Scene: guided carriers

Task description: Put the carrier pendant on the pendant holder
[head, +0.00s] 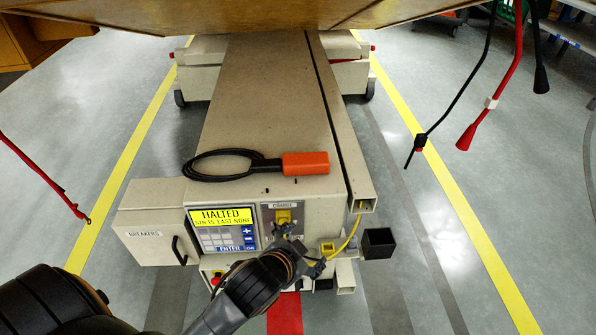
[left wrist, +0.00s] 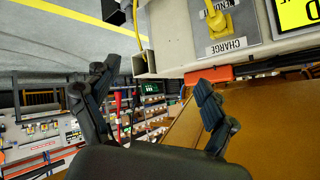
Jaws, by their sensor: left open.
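The carrier pendant (head: 305,163), an orange block with a black cable looped to its left, lies on the carrier's flat beige top. In the left wrist view an orange edge of the pendant (left wrist: 208,75) shows beyond the panel. A black open-topped box (head: 378,243), seemingly the pendant holder, sits at the right of the carrier's front end. My left gripper (head: 300,250) is open and empty in front of the control panel, left of the black box and below the pendant. Its spread fingers (left wrist: 155,88) show in the left wrist view with nothing between them. My right gripper is out of view.
The carrier's front has a yellow HALTED display (head: 222,217), a yellow charge connector (head: 284,216) with a yellow cable, and a breaker box (head: 150,222). Red and black cables (head: 490,100) hang at the right. A brown surface (head: 240,15) overhangs the top.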

